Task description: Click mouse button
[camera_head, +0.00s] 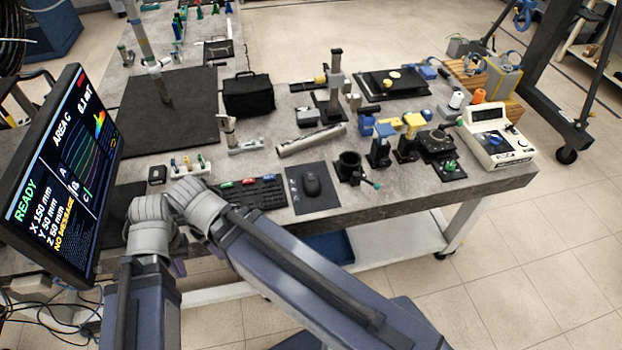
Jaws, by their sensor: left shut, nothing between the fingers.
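The dark computer mouse (311,186) lies on a black mouse pad (313,204) near the front edge of the table, just right of the keyboard (250,194). My left arm (285,262) comes in from the lower left, bends at grey joints in front of the keyboard and runs down to the lower right. My left gripper is shut and empty. Its fingertips are hard to make out, and I see no contact with the mouse. The mouse is fully uncovered. My right gripper is not in view.
A monitor (58,180) stands at the left, reading READY. Right of the pad are a black cup-shaped holder (349,166), small blue and yellow mounts and a white instrument (496,137). A metal bar (310,141) lies behind the mouse. The space directly above the mouse is clear.

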